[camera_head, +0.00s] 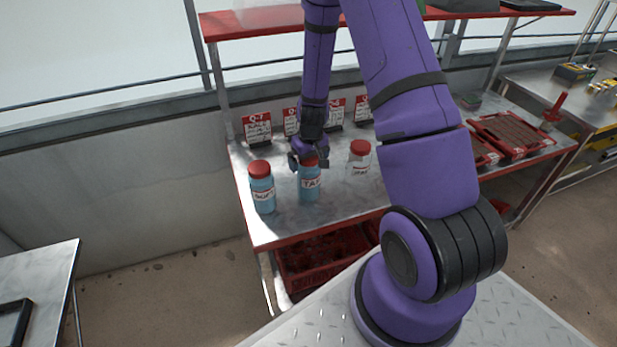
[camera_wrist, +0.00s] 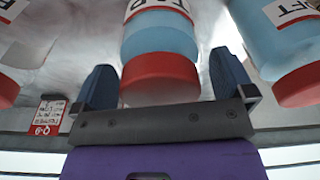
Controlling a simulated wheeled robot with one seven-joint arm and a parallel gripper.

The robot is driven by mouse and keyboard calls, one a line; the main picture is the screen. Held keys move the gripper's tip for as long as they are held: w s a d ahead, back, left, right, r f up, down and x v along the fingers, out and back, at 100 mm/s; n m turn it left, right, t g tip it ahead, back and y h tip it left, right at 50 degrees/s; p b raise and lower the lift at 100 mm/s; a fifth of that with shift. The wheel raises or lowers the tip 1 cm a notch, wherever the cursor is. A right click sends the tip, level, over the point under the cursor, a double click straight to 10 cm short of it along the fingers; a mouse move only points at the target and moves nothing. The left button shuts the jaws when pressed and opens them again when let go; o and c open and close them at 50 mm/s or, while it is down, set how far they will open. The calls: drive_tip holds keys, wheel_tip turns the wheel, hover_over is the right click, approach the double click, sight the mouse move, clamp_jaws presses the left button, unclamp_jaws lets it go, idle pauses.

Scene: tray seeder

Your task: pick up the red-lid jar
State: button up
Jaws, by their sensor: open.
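Three jars with red lids stand upright in a row on the metal bench. The middle jar (camera_head: 310,184) is blue with a white label reading TAP; it fills the centre of the wrist view (camera_wrist: 160,42). The left jar (camera_head: 263,192) is also blue; the right jar (camera_head: 359,160) is clear or whitish. In the wrist view my gripper's fingers (camera_wrist: 163,66) show on either side of that red lid, with gaps. Whether they are level with it I cannot tell.
The metal bench (camera_head: 340,200) has red edges. Red and white label cards (camera_head: 257,128) stand along its back. Red trays (camera_head: 512,134) lie at the right. A red shelf (camera_head: 255,27) overhangs the bench. A red crate (camera_head: 318,262) sits below.

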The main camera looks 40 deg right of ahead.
drive_tip(key=shift+f, duration=0.3)
drive_tip(key=c, duration=1.7)
drive_tip(key=shift+w+r, duration=0.1)
